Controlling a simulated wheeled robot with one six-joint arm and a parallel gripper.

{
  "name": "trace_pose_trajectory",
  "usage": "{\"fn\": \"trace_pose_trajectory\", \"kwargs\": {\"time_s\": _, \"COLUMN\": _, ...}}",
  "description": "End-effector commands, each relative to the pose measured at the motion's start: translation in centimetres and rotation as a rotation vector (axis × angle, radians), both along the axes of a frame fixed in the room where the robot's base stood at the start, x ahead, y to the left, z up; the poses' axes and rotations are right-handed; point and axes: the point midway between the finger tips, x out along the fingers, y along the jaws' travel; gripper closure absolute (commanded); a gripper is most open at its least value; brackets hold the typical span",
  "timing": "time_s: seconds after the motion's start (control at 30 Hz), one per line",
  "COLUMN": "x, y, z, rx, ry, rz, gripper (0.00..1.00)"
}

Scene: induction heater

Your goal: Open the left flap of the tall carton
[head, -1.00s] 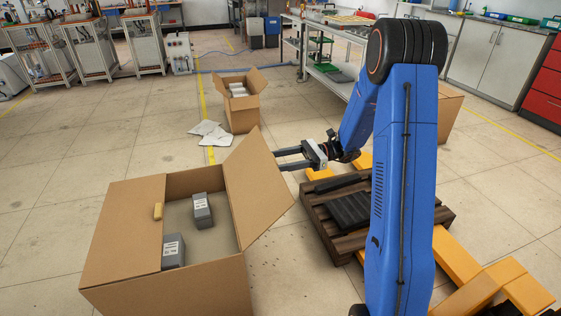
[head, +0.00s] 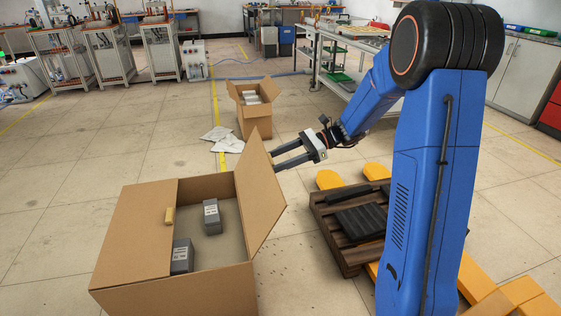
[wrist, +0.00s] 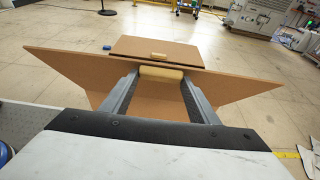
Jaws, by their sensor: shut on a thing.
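The large brown carton (head: 175,290) stands open-topped at the front left of the head view. Its left flap (head: 140,225) lies flat over the left part of the opening, with a small tan grip block (head: 169,216) at its inner edge. Its right flap (head: 260,190) stands up, leaning outward. My gripper (head: 276,164) reaches that right flap from its outer side. In the wrist view, my gripper (wrist: 160,88) is shut on the right flap's tan grip block (wrist: 162,73). The left flap (wrist: 150,47) shows beyond it.
Dark grey boxed items (head: 211,217) lie inside the carton. A pallet (head: 340,225) with black parts stands right of it. A smaller open carton (head: 254,115) and white sheets (head: 222,138) are behind.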

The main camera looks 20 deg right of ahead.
Motion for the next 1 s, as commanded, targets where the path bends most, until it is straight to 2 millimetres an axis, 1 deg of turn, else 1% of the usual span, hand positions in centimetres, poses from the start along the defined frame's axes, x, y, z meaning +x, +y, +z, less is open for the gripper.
{"fn": "trace_pose_trajectory", "kwargs": {"time_s": 0.13, "x": 0.0, "y": 0.0, "z": 0.0, "rx": 0.000, "ry": 0.000, "rz": -0.001, "gripper": 0.86}}
{"fn": "trace_pose_trajectory", "kwargs": {"time_s": 0.17, "x": 0.0, "y": 0.0, "z": 0.0, "rx": 0.001, "ry": 0.000, "rz": -0.001, "gripper": 0.38}}
{"fn": "trace_pose_trajectory", "kwargs": {"time_s": 0.2, "x": 0.0, "y": 0.0, "z": 0.0, "rx": 0.001, "ry": 0.000, "rz": -0.001, "gripper": 0.29}}
{"fn": "trace_pose_trajectory", "kwargs": {"time_s": 0.23, "x": 0.0, "y": 0.0, "z": 0.0, "rx": 0.001, "ry": 0.000, "rz": -0.001, "gripper": 0.27}}
{"fn": "trace_pose_trajectory", "kwargs": {"time_s": 0.5, "x": 0.0, "y": -0.1, "z": 0.0, "rx": 0.001, "ry": 0.000, "rz": -0.001, "gripper": 0.27}}
{"fn": "trace_pose_trajectory", "kwargs": {"time_s": 0.63, "x": 0.1, "y": -0.8, "z": 0.2, "rx": 0.002, "ry": -0.001, "rz": -0.002, "gripper": 0.27}}
{"fn": "trace_pose_trajectory", "kwargs": {"time_s": 0.77, "x": 0.1, "y": -2.5, "z": 0.8, "rx": 0.001, "ry": -0.001, "rz": -0.003, "gripper": 0.27}}
{"fn": "trace_pose_trajectory", "kwargs": {"time_s": 1.0, "x": 0.1, "y": -7.1, "z": 2.2, "rx": 0.001, "ry": -0.002, "rz": -0.004, "gripper": 0.27}}
